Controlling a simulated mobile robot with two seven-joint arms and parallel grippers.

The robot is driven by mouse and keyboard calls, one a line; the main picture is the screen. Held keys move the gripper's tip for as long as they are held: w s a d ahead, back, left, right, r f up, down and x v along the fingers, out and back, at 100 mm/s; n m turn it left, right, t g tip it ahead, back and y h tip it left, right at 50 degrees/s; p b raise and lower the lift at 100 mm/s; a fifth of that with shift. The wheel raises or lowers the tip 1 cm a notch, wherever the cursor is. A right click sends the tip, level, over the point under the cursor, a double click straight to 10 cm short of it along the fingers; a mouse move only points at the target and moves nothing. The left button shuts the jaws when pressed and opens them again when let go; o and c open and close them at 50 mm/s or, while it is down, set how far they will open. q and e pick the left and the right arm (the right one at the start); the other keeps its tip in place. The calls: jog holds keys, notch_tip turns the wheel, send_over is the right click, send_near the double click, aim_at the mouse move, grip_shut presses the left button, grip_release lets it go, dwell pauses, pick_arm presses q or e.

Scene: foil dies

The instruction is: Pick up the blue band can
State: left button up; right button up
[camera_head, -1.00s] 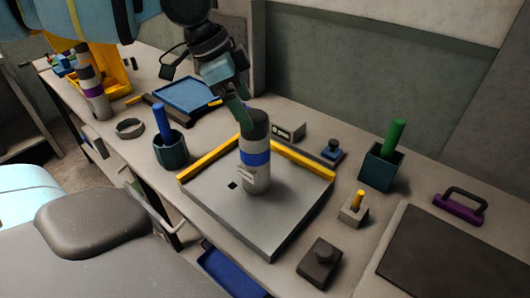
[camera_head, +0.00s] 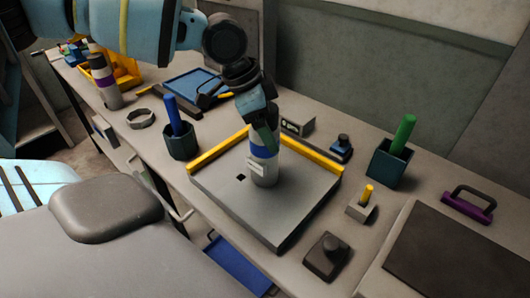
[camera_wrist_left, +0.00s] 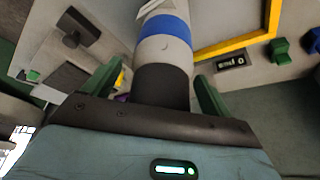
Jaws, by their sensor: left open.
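The blue band can (camera_head: 264,170) stands upright on a grey metal plate (camera_head: 225,195) with yellow bars along its back edges. It has a grey body, a blue band and a dark top. In the left wrist view the can (camera_wrist_left: 163,48) lies between my green fingers, its dark end nearest the palm. My left gripper (camera_head: 263,136) comes down over the can's top from above and hides it in the head view. In the left wrist view the gripper (camera_wrist_left: 158,84) is open, with a visible gap at each finger. My right gripper is not in view.
A purple-banded can (camera_head: 106,85) stands at the far left. A dark cup with a blue rod (camera_head: 180,145) is left of the plate. A box with a green rod (camera_head: 387,165), a yellow-pegged block (camera_head: 361,208) and a dark knobbed block (camera_head: 326,256) are at the right.

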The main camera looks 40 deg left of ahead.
pick_arm(q)
jog(key=shift+c, duration=0.5)
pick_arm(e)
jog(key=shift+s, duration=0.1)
pick_arm(q)
jog(key=c, duration=1.3)
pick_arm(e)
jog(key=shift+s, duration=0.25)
pick_arm(q)
jog(key=shift+r, duration=0.1)
